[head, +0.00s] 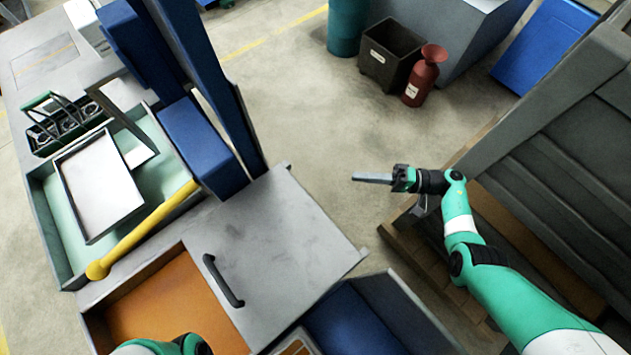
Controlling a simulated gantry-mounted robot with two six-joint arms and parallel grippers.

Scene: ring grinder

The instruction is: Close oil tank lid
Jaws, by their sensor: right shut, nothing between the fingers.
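The grey lid (285,225) is a flat metal plate with a black bar handle (223,281) near its left edge. It lies to the right of the open, orange-lined tank compartment (165,305), whose inside shows. I cannot tell how the lid is joined to the tank. My right gripper (372,178) is right of the lid, apart from it, above the floor. Its fingers are together, pointing left, and empty. My left gripper is not in view; only a green and white part of my left arm shows at the bottom edge, over the compartment.
A blue column (215,85) stands behind the lid. A yellow bar (140,232) crosses the green-lined tray (55,215) at left. A blue-lined box (355,320) is in front. Wooden pallets (425,240) and a dark grey machine (560,150) are at right. A black bin (390,53) and red container (424,76) stand behind.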

